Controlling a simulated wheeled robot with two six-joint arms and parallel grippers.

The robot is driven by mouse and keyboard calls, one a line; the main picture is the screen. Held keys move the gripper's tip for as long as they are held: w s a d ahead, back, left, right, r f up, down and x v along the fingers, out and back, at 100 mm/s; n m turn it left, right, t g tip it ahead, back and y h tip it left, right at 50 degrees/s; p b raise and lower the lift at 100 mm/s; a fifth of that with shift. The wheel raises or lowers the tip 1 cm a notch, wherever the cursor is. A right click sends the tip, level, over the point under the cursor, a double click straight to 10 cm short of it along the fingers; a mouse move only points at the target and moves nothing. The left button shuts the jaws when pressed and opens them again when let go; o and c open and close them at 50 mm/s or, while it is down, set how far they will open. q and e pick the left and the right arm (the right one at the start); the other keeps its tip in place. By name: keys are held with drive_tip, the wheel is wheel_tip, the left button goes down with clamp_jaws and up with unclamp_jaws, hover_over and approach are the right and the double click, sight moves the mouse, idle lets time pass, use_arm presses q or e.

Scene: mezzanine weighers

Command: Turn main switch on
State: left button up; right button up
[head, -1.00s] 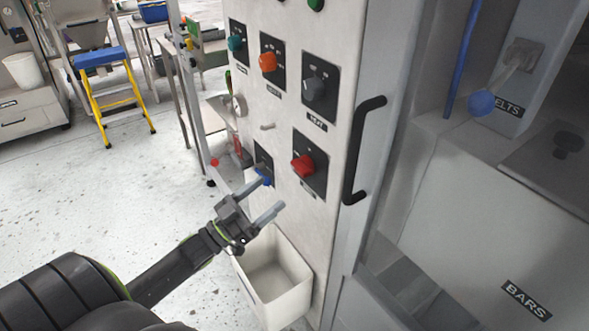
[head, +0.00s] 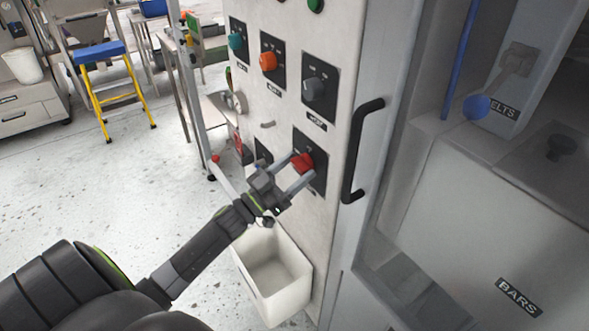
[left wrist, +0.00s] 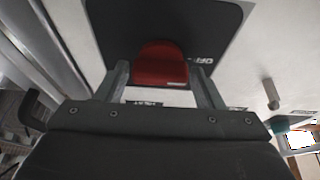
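A red rotary knob (head: 303,162) sits on a dark square plate at the lower right of the switch panel. In the left wrist view the red knob (left wrist: 160,65) is straight ahead, with "OFF" lettering on the plate to its right. I cannot read a label naming it as the main switch. My left gripper (head: 300,170) is at this knob, its two fingers one on each side. In the left wrist view the fingers are open around it with narrow gaps beside the knob; I cannot tell whether either touches. My right gripper is not in view.
Above are a teal knob (head: 236,41), an orange knob (head: 268,61) and a grey knob (head: 313,89). A black handle (head: 362,150) stands out right of the panel. A white bin (head: 275,288) hangs below. A yellow step stool (head: 115,95) stands behind on open floor.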

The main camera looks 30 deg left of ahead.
use_arm(q)
drive_tip(key=c, duration=0.6)
drive_tip(key=shift+c, duration=0.2)
drive_tip(key=shift+m+h, duration=0.4)
drive_tip(key=shift+m, duration=0.2)
drive_tip(key=m+h, duration=0.1)
drive_tip(key=m, duration=0.1)
drive_tip(key=m+g+b, duration=0.1)
drive_tip(key=m, duration=0.1)
drive_tip(key=shift+g+h, duration=0.3)
drive_tip(key=shift+h, duration=0.1)
drive_tip(key=m+g+h, duration=0.1)
drive_tip(key=m, duration=0.2)
drive_tip(key=m+g+h, duration=0.1)
drive_tip(key=m, duration=0.2)
drive_tip(key=shift+a+r, duration=0.1)
drive_tip(key=shift+a, duration=0.05)
drive_tip(key=m+g, duration=0.1)
drive_tip(key=m, duration=0.2)
drive_tip(key=m+g, duration=0.2)
drive_tip(key=m, duration=0.1)
drive_tip(key=shift+r+m+h, duration=0.1)
drive_tip(key=shift+m+h, duration=0.3)
drive_tip(key=m+g+y, duration=0.1)
drive_tip(key=m, duration=0.3)
drive_tip(key=shift+p, duration=0.3)
drive_tip(key=shift+m, duration=0.4)
